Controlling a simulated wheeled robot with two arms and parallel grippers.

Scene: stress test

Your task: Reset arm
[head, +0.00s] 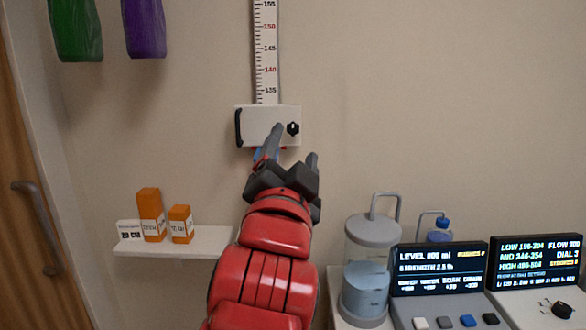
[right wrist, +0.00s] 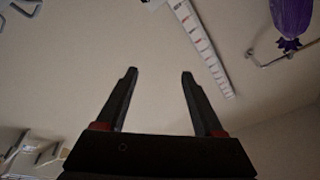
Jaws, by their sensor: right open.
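My right gripper (head: 290,147) is raised at the middle of the head view, in front of the wall. Its red arm comes up from the bottom. Its two dark fingers are apart with nothing between them, as the right wrist view (right wrist: 159,73) also shows. Behind the fingers is a white box (head: 255,118) with a black handle and a black knob, below a vertical ruler (head: 266,50). The fingers overlap the box in the picture; I cannot tell whether they touch it. A little blue and red shows behind the gripper, mostly hidden. My left gripper is not in view.
Two orange bottles (head: 151,215) (head: 180,224) and a small label card stand on a white shelf (head: 215,240). At right are a clear tank (head: 372,240), a blue-capped bottle (head: 440,231) and two display panels (head: 438,268) (head: 536,261). Green and purple items hang upper left; a door (head: 25,150) is at left.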

